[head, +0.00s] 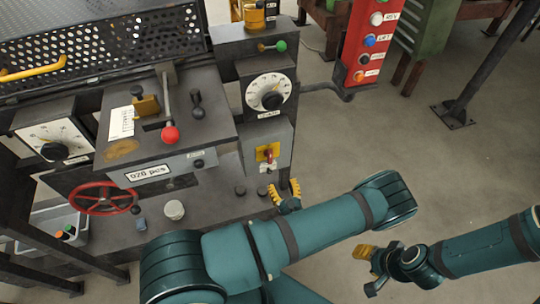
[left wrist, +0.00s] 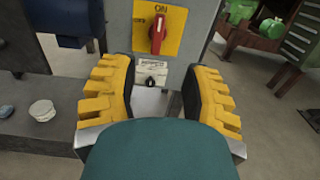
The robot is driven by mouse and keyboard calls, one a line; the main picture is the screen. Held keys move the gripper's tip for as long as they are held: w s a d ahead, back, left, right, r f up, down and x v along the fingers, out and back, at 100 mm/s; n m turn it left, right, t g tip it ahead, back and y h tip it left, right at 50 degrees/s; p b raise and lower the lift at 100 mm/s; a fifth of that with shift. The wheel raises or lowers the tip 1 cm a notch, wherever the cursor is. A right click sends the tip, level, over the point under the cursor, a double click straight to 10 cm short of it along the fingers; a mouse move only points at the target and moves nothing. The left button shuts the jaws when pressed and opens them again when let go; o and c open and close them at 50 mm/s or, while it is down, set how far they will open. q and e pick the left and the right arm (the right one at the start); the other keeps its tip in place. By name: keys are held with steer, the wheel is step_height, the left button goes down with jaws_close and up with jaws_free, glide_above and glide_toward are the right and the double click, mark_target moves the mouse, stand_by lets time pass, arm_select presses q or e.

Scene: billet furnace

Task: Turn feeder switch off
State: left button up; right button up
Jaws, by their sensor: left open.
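A red rotary switch handle (left wrist: 157,32) sits on a yellow plate (left wrist: 175,44) on a grey box. ON is printed above it and a smaller mark is at its left. The handle stands about upright, towards ON. In the head view, the switch (head: 267,154) is on the front of the box. Below it is a small dark knob (left wrist: 150,81) with a white label too small to read. My left gripper (head: 285,193) is open and empty just below and in front of the box, its yellow fingers (left wrist: 158,78) apart on either side of the knob. My right gripper (head: 370,267) is at the lower right, away from the panel.
A dial (head: 270,93) is above the switch box. A red-knobbed lever (head: 170,133) and red handwheel (head: 104,198) are to the left. A red button post (head: 370,45) stands at the right. The floor at the right is mostly clear.

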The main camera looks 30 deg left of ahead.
mark_target(271, 158)
arm_select(q)
steer(key=b+x, duration=0.1)
steer(key=x, duration=1.2)
steer(key=shift+s, duration=0.15)
steer(key=shift+c, duration=0.4)
jaws_close()
